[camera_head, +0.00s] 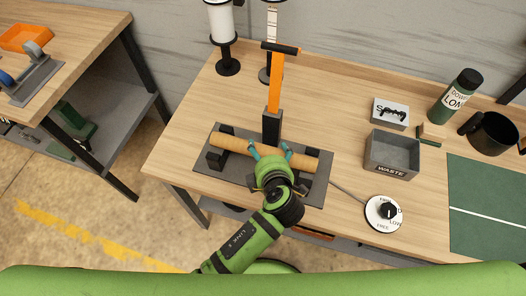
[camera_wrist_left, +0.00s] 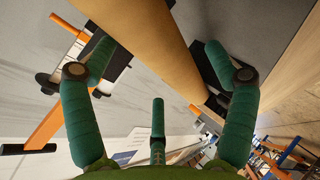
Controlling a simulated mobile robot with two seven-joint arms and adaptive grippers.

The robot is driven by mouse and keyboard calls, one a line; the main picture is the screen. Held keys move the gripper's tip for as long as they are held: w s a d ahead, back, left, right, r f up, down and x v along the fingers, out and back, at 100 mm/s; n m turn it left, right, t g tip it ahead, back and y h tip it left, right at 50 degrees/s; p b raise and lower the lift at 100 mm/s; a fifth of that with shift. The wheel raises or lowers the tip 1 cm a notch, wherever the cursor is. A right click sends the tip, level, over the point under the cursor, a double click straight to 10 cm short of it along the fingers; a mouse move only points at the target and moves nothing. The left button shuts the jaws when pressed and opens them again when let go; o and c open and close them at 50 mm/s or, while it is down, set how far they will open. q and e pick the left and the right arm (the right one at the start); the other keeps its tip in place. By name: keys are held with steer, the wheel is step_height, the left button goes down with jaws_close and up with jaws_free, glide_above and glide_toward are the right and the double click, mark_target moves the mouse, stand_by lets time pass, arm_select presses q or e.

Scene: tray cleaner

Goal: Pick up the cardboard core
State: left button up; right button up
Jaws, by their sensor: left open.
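The cardboard core (camera_head: 228,144) is a long tan tube. It lies across black supports on a dark grey base plate (camera_head: 314,190) on the workbench. My left gripper (camera_head: 270,150) is at the near side of the core's middle, with its green fingers spread apart. In the left wrist view the core (camera_wrist_left: 150,35) runs diagonally just beyond the open fingers (camera_wrist_left: 158,62), and nothing is clamped. Whether a finger touches the core cannot be told. The gripper hides part of the core in the head view. My right gripper is not in view.
An orange upright lever (camera_head: 275,85) with a black handle stands just behind the core. Right of it are a grey WASTE bin (camera_head: 391,152), a round dial (camera_head: 383,212), a green bottle (camera_head: 456,96) and a black mug (camera_head: 490,133). The wood left of the plate is clear.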

arm_select(q)
steer(key=shift+w+a+f, duration=0.15)
steer(key=shift+w+f, duration=0.25)
steer(key=shift+w, duration=0.1)
steer(key=c, duration=1.3)
